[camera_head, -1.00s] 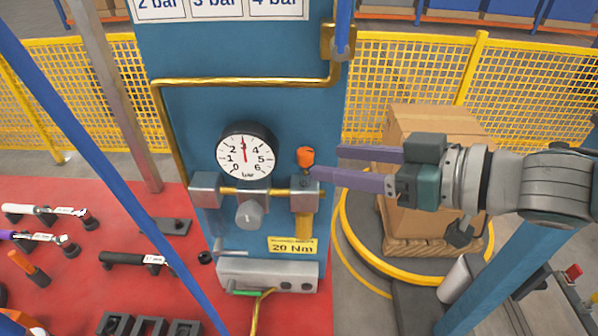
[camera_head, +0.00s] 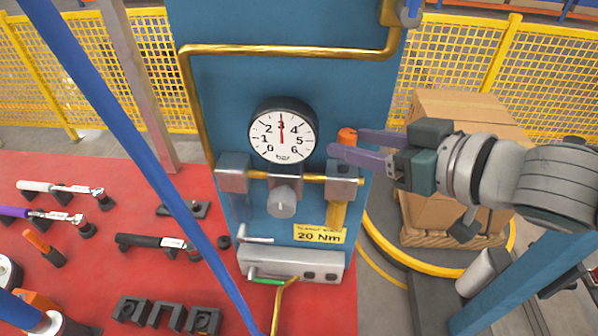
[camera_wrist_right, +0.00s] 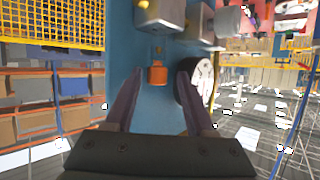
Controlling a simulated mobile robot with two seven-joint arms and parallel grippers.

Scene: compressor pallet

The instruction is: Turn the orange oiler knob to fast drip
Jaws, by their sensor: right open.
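The orange oiler knob (camera_head: 347,136) stands on a grey metal block (camera_head: 341,183) to the right of the pressure gauge on the blue panel. My right gripper (camera_head: 344,141) reaches in from the right, with its purple fingers open and tips at the knob. In the head view, the lower finger passes in front of the knob's lower part. In the right wrist view, the knob (camera_wrist_right: 157,76) shows between the two open fingers (camera_wrist_right: 159,76), with a gap on each side. I cannot tell exactly how deep it sits between them. My left gripper is not identifiable.
The gauge (camera_head: 282,137) reads about 3 bar, close left of the fingertips. A grey round knob (camera_head: 282,200) and a yellow 20 Nm label (camera_head: 319,234) are below. Torque tools lie on the red surface (camera_head: 115,183). A cardboard box (camera_head: 460,105) stands behind my right arm.

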